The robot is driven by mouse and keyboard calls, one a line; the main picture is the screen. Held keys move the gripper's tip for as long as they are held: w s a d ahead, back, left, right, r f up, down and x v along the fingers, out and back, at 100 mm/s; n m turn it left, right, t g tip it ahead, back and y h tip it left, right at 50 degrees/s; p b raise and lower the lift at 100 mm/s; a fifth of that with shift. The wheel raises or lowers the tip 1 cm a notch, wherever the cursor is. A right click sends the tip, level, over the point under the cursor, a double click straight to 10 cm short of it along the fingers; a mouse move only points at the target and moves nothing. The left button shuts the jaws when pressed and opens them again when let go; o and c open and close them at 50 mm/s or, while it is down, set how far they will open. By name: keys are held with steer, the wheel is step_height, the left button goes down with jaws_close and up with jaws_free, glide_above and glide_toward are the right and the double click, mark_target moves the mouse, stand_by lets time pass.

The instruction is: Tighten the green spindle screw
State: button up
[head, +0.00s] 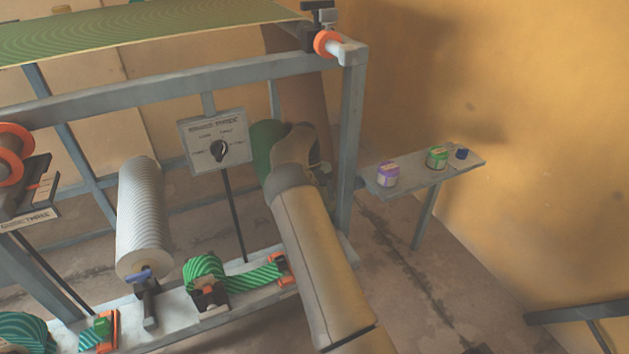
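I cannot make out a green spindle screw for certain. A dark green rounded thing (264,142) shows at the left edge of my arm's far end, partly covered by it; I cannot tell whether it is a roll or another part. My tan arm reaches up from the bottom middle towards the right post of the frame. My gripper does not show; it may be hidden behind the arm's far end. To the left, a pale ribbed roll (143,215) has a blue screw (138,273) at its near end.
The grey metal frame (352,135) surrounds the work area. A panel with a black knob (218,150) stands left of my arm. Green striped rolls (203,270) sit on the lower beam. A side shelf (463,160) holds a purple-labelled jar (387,174) and a green-labelled jar (437,158).

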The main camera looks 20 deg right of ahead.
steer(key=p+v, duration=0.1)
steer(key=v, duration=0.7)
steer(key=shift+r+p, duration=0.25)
steer(key=shift+p, duration=0.15)
